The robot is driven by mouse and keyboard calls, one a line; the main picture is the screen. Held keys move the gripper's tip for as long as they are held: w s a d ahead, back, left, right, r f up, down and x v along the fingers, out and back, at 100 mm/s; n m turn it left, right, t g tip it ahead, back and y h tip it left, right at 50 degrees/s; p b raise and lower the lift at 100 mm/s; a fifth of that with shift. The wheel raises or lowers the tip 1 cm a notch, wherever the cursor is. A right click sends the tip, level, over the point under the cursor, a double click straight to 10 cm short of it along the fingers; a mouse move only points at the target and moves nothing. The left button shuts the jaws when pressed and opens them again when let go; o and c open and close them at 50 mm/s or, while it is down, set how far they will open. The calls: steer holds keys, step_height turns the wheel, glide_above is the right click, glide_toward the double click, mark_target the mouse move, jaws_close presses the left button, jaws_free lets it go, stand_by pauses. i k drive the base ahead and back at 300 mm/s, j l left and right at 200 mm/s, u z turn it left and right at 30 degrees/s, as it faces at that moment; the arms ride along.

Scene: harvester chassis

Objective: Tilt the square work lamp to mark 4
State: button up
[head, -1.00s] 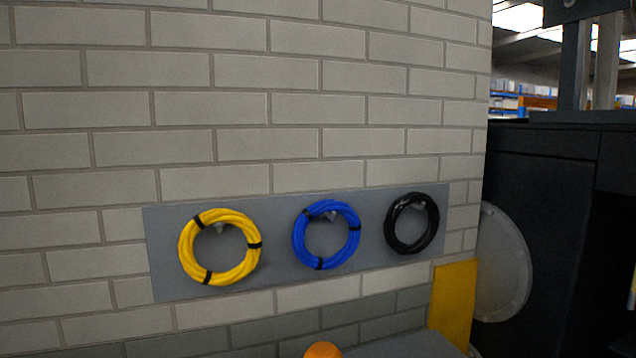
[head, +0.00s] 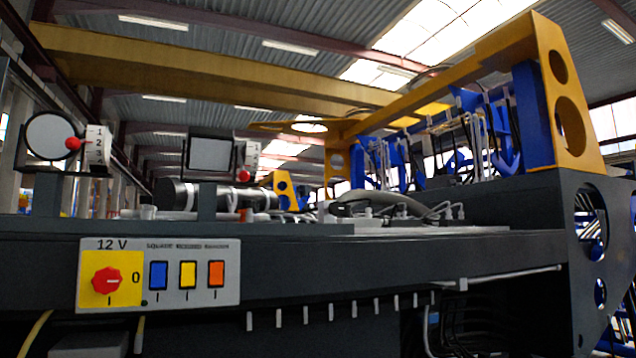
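The square work lamp (head: 212,153) stands on a post on top of the dark chassis, left of the middle in the head view. Its pale rectangular face is in a dark frame. A red ball (head: 244,176) sits at its lower right. A white mark plate (head: 252,155) stands beside it; its numbers are too small to read. My gripper is not in view.
A round lamp (head: 50,136) with a red ball and numbered plate (head: 96,147) stands further left. A 12 V panel (head: 158,273) on the chassis side has a red knob (head: 106,281) and blue, yellow and orange switches. A yellow frame (head: 556,75) rises at right.

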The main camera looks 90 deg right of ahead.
mark_target(208, 148)
steer(key=z, duration=0.4)
steer(key=l+z, duration=0.15)
steer(key=z, duration=0.7)
steer(key=l+z, duration=0.15)
steer(key=z, duration=0.25)
steer(key=l+z, duration=0.1)
steer(key=z, duration=0.3)
